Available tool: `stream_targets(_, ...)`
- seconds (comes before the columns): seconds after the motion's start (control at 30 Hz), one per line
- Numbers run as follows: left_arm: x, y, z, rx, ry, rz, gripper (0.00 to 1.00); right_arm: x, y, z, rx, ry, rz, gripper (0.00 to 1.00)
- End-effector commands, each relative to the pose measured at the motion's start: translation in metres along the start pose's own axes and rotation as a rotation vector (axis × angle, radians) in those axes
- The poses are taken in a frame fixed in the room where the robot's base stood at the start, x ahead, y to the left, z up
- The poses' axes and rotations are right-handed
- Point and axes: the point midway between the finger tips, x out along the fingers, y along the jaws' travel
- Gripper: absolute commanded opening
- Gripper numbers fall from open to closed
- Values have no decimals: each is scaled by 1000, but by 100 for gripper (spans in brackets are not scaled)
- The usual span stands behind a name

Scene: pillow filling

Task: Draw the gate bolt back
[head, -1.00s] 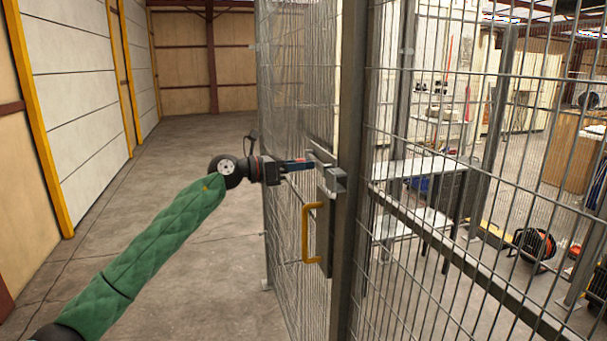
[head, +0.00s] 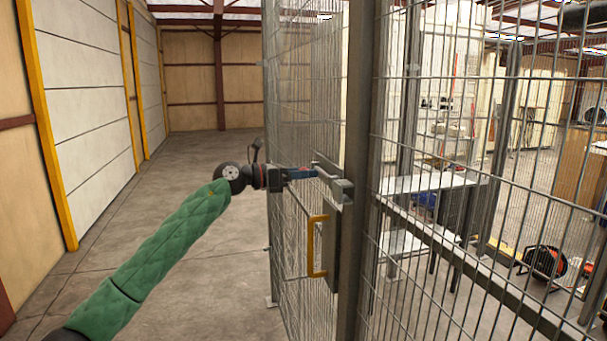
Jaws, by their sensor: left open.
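The wire mesh gate (head: 303,230) stands in the middle of the head view, beside a dark grey post (head: 358,120). A grey metal bolt (head: 340,187) sits on the gate's edge at the post, above a yellow pull handle (head: 312,246) on a grey plate (head: 334,246). My left gripper (head: 313,173) reaches in from the left on a green-sleeved arm. It is open, with its fingertips right at the bolt. I cannot tell whether they touch it. My right gripper is not in view.
Mesh fence panels (head: 470,230) fill the right side. Behind them are a grey bench (head: 425,184), an orange and black reel (head: 543,262) and a wooden cabinet (head: 580,165). The concrete floor (head: 200,160) on the left is clear up to the panelled wall.

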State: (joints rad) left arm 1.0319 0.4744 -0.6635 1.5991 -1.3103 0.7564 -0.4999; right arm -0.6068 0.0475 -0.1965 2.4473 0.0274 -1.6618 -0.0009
Motion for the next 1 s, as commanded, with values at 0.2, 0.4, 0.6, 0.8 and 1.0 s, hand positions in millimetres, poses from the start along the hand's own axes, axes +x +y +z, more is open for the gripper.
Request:
stream_targets(0.2,-12,1,-3,-1,1,0,50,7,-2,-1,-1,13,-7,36)
stream_targets(0.4,-44,2,-4,0,0,1,50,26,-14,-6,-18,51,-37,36)
stream_targets(0.6,-68,2,-3,-1,1,1,50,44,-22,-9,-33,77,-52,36)
stream_targets(0.8,-78,2,-1,-1,0,0,50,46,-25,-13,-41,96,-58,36)
stream_targets(1.0,-78,2,0,-1,0,0,50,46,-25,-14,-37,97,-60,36)
